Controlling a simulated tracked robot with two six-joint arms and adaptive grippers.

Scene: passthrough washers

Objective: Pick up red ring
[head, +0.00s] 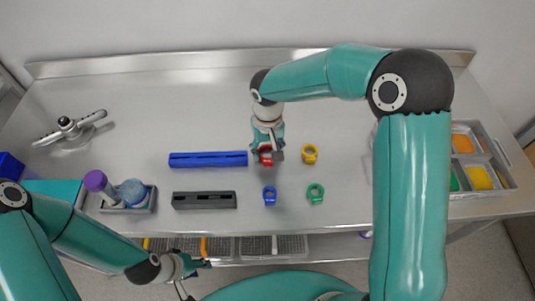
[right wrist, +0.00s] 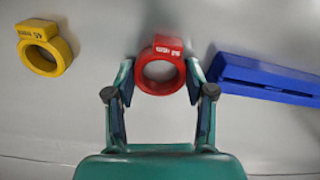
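The red ring (head: 266,158) lies on the metal table and is partly covered by my right gripper in the head view. In the right wrist view the red ring (right wrist: 160,70) shows a raised tab with printed text. My right gripper (right wrist: 160,78) is open, with one finger on each side of the ring and a small gap at each side. In the head view the right gripper (head: 267,155) points down over the ring. My left gripper (head: 197,279) is open and empty, low in front of the table edge.
A yellow ring (head: 309,154), a blue ring (head: 269,196) and a green ring (head: 316,194) lie near the red one. A blue bar (head: 208,159) and a black bar (head: 204,200) lie left. A bin tray (head: 507,184) stands right.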

